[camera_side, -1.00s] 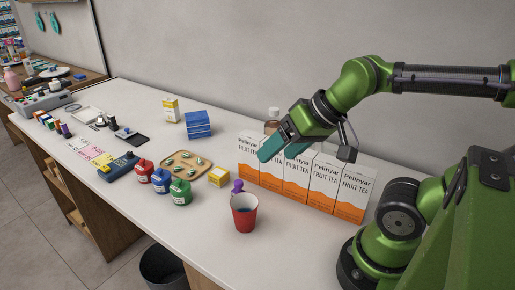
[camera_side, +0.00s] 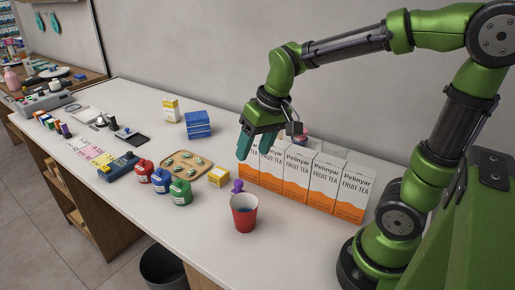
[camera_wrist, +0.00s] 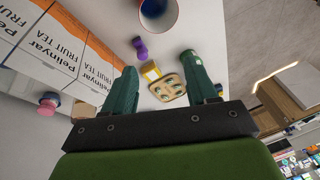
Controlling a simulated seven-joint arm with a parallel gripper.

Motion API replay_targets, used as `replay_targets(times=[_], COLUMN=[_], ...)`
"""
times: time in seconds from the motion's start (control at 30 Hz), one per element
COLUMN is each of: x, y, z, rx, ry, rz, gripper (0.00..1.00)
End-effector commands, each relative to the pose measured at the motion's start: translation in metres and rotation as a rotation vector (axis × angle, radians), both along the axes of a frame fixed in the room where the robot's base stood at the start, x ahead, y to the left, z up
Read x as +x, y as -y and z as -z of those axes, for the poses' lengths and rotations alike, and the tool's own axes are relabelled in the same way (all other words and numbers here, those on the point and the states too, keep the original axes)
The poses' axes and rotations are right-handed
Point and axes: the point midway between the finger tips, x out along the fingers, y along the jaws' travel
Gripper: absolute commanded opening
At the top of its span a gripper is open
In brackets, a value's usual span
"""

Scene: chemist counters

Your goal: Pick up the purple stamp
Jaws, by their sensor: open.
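The purple stamp (camera_side: 237,186) stands on the white counter just behind the red cup (camera_side: 244,212), close to its rim in the side view. In the wrist view the purple stamp (camera_wrist: 139,48) is small, between the cup (camera_wrist: 158,14) and the yellow box, beyond my fingertips. My gripper (camera_side: 256,151) is above the counter in front of the tea cartons, fingers pointing down and apart. It also shows in the wrist view (camera_wrist: 160,68), open with nothing between the fingers. The gripper is higher than the stamp and not touching it.
A row of Pelinyar fruit tea cartons (camera_side: 297,179) stands to the right. Left of the stamp are a small yellow box (camera_side: 219,176), a wooden tray (camera_side: 171,155) and red, blue and green bottles (camera_side: 180,192). The front counter edge is near the cup.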

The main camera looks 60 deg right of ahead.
Motion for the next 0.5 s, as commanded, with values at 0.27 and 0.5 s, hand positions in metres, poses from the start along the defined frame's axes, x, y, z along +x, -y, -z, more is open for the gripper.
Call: replay_targets(times=[0.27,0.5], x=[0.072,0.092], y=[0.031,0.042], z=[0.041,0.036], rx=[-0.096,-0.144], ry=[-0.228,-0.278], rz=[-0.139,-0.244], gripper=[0.57,0.57])
